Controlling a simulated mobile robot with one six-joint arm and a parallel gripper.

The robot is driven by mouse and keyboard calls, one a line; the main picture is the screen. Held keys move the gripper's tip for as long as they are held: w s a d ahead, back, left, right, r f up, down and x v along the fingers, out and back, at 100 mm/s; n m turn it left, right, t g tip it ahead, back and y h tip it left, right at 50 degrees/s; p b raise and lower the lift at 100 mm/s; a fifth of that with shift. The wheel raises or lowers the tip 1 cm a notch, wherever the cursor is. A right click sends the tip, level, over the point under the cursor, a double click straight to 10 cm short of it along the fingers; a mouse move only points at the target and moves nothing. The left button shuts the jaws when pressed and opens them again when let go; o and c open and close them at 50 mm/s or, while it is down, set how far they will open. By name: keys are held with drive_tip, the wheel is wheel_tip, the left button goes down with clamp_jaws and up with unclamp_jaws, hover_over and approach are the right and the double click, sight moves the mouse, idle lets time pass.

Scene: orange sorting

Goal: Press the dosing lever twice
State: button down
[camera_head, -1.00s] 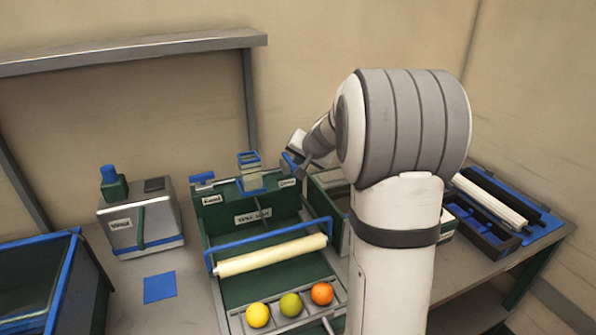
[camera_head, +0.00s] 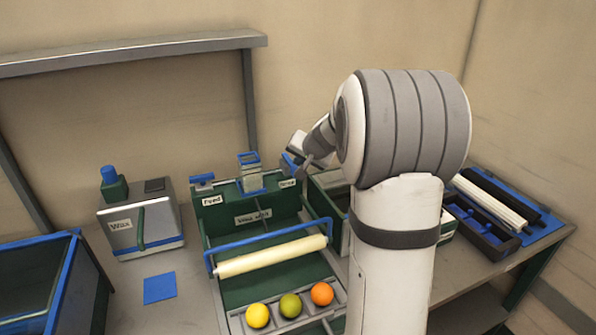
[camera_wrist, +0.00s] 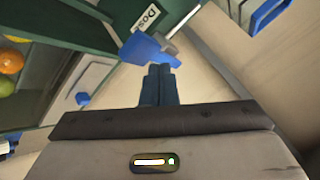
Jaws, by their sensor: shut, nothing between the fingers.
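The blue dosing lever (camera_wrist: 143,48) shows in the wrist view beside a label reading "Dos…", with a grey rod behind it. My gripper (camera_wrist: 161,70) is shut and empty, its fingertips right at the lever's near edge. I cannot tell whether they touch it. In the head view the lever (camera_head: 290,166) is a small blue shape above the "Dose" label (camera_head: 288,183), at the right end of the green wax unit (camera_head: 235,212). My arm's wrist is close to its right, and the fingertips are hard to make out there.
A blue lever (camera_head: 203,178) stands above the "Feed" label at the unit's left. A cream roller (camera_head: 272,256) and blue bar cross the unit; yellow, green and orange fruits lie in front. A wax box (camera_head: 140,222) stands left. A roller tray (camera_head: 480,222) lies right.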

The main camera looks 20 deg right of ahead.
drive_tip(key=shift+f+b, duration=0.2)
drive_tip(key=shift+b, duration=0.1)
idle(0.4)
drive_tip(key=shift+f+b, duration=0.3)
drive_tip(key=shift+b, duration=0.1)
drive_tip(key=shift+f+b, duration=1.4)
drive_tip(key=shift+b, duration=0.1)
idle(1.3)
drive_tip(key=shift+r, duration=0.15)
idle(0.4)
drive_tip(key=shift+r+p, duration=1.2)
drive_tip(key=shift+r, duration=0.55)
wheel_tip(320, 180, up, 5)
drive_tip(key=p, duration=0.3)
drive_tip(key=shift+p, duration=0.3)
